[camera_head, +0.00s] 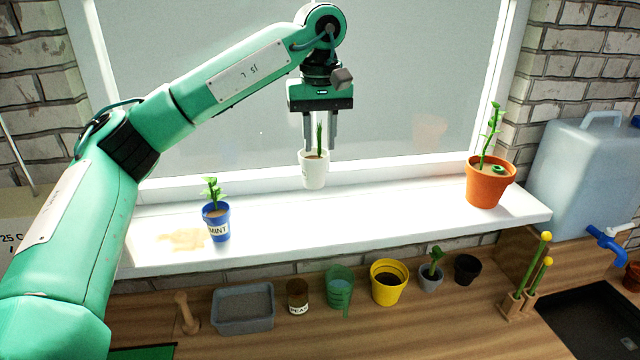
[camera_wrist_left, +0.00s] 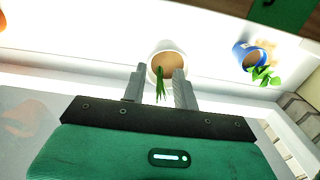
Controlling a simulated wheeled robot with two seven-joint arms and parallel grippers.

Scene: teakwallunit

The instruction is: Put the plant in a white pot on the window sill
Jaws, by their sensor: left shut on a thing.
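The plant in a white pot (camera_head: 314,172) has thin upright green leaves and brown soil. It is at the back of the white window sill (camera_head: 370,215), in front of the window, and looks upright. I cannot tell whether its base touches the sill. My left gripper (camera_head: 320,148) comes down from above and is shut on the pot near its rim. In the left wrist view the white pot (camera_wrist_left: 166,48) sits between the fingertips (camera_wrist_left: 158,78). My right gripper is not in view.
A blue mint pot (camera_head: 216,228) stands left on the sill, beside a brownish patch. An orange pot (camera_head: 487,186) stands right. The sill between is clear. Below, the wooden counter holds a grey tray (camera_head: 243,310), a yellow pot (camera_head: 388,285) and other small pots. A water canister (camera_head: 580,175) is right.

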